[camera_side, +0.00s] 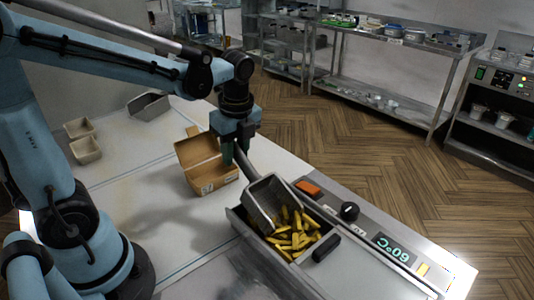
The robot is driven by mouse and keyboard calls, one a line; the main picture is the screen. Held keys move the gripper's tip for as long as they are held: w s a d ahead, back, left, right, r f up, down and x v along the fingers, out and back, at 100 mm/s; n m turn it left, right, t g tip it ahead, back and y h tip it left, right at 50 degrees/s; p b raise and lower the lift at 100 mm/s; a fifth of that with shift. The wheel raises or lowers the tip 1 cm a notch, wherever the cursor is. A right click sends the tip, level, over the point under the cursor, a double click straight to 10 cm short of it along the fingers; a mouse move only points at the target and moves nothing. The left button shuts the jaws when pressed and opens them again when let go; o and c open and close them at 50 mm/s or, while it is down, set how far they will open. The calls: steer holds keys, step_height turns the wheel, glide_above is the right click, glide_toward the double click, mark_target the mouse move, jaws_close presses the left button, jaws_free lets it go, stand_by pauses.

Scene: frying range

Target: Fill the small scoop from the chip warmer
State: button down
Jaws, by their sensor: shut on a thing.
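My gripper (236,150) points down and is shut on the handle of the small metal scoop (262,198). The scoop is tilted, with its bowl low over the left end of the chip warmer (243,226). The chip warmer is a metal bin holding a heap of yellow chips (292,238). The lower edge of the bowl meets the chips in this view. I cannot tell whether any chips lie inside the bowl.
An open cardboard box (205,165) stands close behind and left of my gripper. Two small trays (85,150) and a metal holder (148,105) sit further left. The warmer's control panel (392,252), with a knob (349,211), lies at the right.

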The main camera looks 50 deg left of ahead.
mark_target(248, 174)
steer(key=shift+d+f+h, duration=1.1)
steer(key=shift+d+f, duration=0.9)
steer(key=shift+d, duration=0.15)
steer(key=shift+a+f+h, duration=0.65)
steer(key=shift+a+h, duration=0.25)
steer(key=shift+a, duration=0.05)
steer(key=shift+h, duration=0.7)
steer(key=shift+v, duration=2.6)
steer(key=shift+d, duration=0.1)
